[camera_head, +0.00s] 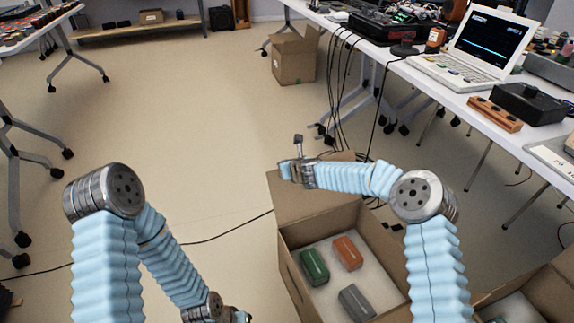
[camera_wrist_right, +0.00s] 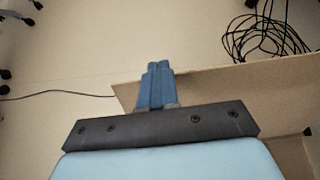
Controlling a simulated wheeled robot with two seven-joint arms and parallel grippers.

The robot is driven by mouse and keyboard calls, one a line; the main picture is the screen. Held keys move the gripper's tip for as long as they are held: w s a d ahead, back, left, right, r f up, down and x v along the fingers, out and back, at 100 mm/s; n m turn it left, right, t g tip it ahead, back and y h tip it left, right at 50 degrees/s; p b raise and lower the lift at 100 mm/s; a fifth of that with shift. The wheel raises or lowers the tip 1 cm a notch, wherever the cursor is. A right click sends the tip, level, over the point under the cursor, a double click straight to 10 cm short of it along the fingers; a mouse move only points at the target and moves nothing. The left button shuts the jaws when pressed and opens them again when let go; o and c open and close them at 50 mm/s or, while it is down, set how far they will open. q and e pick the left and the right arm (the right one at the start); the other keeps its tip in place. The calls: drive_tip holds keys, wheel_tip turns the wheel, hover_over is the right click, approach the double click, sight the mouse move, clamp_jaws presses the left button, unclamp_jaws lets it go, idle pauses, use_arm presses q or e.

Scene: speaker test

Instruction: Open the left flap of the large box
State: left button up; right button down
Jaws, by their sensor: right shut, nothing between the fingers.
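The large cardboard box (camera_head: 287,268) stands open-topped on the floor at the lower middle of the head view. Inside lie a green item (camera_head: 314,267), an orange item (camera_head: 348,253) and a grey item (camera_head: 356,303). A far flap (camera_head: 308,200) extends from its back edge. I cannot tell whether the brown panel on the left is flap or wall. My right gripper (camera_head: 298,142) is over the far flap, shut and empty; its fingers (camera_wrist_right: 157,85) also show in the wrist view, beside the flap's edge (camera_wrist_right: 210,82). My left gripper (camera_head: 240,316) is low, left of the box, mostly cut off.
Another open box (camera_head: 545,290) is at the lower right. A smaller box (camera_head: 293,58) stands on the floor at the back. A white table (camera_head: 440,92) with a laptop (camera_head: 485,48) runs along the right. Black cables (camera_head: 342,95) hang to the floor. Left of the box, the floor is mostly clear.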

drive_tip(key=shift+s, duration=0.1)
drive_tip(key=shift+s+d+r, duration=0.2)
drive_tip(key=shift+s+d, duration=0.05)
drive_tip(key=shift+s, duration=0.05)
drive_tip(key=b+v, duration=0.2)
drive_tip(key=v, duration=1.1)
